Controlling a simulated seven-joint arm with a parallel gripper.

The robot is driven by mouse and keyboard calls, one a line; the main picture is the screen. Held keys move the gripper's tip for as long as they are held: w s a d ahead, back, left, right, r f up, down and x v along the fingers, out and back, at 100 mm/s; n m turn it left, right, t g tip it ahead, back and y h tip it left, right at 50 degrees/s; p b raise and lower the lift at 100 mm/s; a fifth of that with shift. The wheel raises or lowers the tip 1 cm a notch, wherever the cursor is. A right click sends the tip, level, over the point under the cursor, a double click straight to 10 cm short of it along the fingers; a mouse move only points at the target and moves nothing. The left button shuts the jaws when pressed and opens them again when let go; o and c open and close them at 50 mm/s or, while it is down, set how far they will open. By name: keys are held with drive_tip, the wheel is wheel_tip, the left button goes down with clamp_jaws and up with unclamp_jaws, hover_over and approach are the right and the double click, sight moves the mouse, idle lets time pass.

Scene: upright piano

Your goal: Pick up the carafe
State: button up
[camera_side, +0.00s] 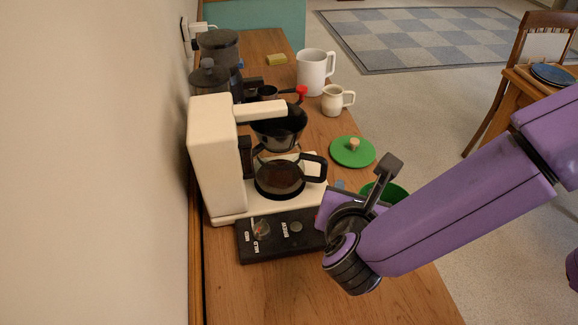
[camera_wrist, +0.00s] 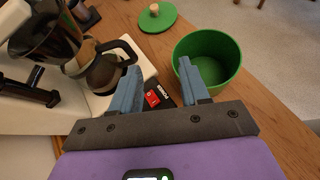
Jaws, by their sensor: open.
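The carafe (camera_side: 279,178) is dark glass with a black handle. It sits on the base of the cream coffee maker (camera_side: 214,150), under the black filter basket (camera_side: 279,126). In the wrist view the carafe (camera_wrist: 104,72) is at upper left, with its handle bending toward the fingers. My gripper (camera_wrist: 158,80) is open and empty, its two blue-grey fingers apart. The left fingertip appears close to the carafe handle; I cannot tell whether they touch. In the side view my purple arm reaches in from the right, and the fingers are mostly hidden.
A green pot (camera_wrist: 207,58) stands just right of the fingers. A green lid (camera_side: 352,151) lies behind it. A white pitcher (camera_side: 314,72), a small cream jug (camera_side: 335,100) and a sponge (camera_side: 277,60) stand farther back. A black control panel (camera_side: 280,234) lies before the coffee maker.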

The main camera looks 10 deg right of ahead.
sight(324, 172)
drive_tip(key=a+f+n+t, duration=0.1)
drive_tip(key=a+n+t, duration=0.15)
drive_tip(key=a, duration=0.35)
drive_tip(key=shift+g+y, duration=0.25)
drive_tip(key=shift+y, duration=0.15)
drive_tip(key=x, duration=1.1)
drive_tip(key=shift+w+d+f, duration=0.1)
drive_tip(key=shift+d+f, duration=0.05)
drive_tip(key=shift+d, duration=0.1)
drive_tip(key=shift+x, duration=2.6)
drive_tip(key=shift+d, duration=0.15)
clamp_jaws()
